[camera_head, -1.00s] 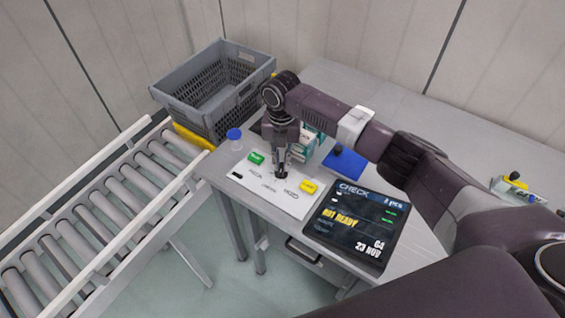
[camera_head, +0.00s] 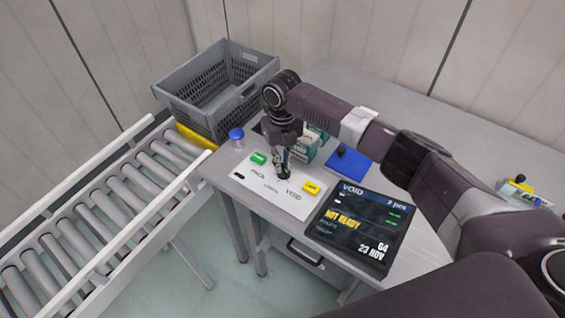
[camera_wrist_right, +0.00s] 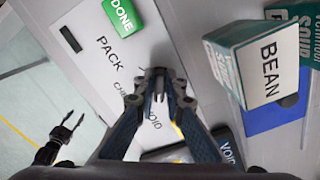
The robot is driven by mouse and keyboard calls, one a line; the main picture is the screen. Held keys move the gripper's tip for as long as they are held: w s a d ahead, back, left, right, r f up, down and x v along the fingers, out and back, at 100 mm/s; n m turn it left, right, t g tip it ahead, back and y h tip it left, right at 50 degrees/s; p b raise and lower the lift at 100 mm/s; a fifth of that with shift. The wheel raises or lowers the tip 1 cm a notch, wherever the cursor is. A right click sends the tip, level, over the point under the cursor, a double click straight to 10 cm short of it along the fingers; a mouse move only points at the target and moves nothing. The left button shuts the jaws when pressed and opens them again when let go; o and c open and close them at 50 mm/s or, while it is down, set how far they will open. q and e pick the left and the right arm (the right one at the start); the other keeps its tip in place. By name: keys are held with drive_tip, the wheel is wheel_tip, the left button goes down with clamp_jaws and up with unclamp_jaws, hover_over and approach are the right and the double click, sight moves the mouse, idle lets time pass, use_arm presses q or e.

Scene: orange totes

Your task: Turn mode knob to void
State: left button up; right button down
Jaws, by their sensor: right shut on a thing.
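The white control panel (camera_head: 252,193) lies on the table, with PACK, a middle label and VOID printed around the mode knob. My right gripper (camera_head: 283,174) points down and is shut on the knob, which its fingers mostly hide. The shut fingertips (camera_wrist_right: 158,84) also show over the panel (camera_wrist_right: 88,62) in the right wrist view, between the PACK and VOID labels. The screen (camera_head: 352,226) reads VOID at its top and NOT READY in yellow. My left gripper (camera_wrist_right: 68,128) shows small at the lower left of the wrist view, fingers apart, empty.
A green DONE button (camera_head: 258,158) and a yellow button (camera_head: 312,187) flank the knob. A blue-topped item (camera_head: 236,135), boxes (camera_head: 309,146) and a blue pad (camera_head: 347,168) stand close by. A grey crate (camera_head: 250,88) and roller conveyor (camera_head: 110,205) are at left.

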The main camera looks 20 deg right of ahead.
drive_tip(key=shift+w+r, duration=0.1)
drive_tip(key=shift+r, duration=0.05)
drive_tip(key=c, duration=2)
unclamp_jaws()
wheel_tip(320, 180, up, 12)
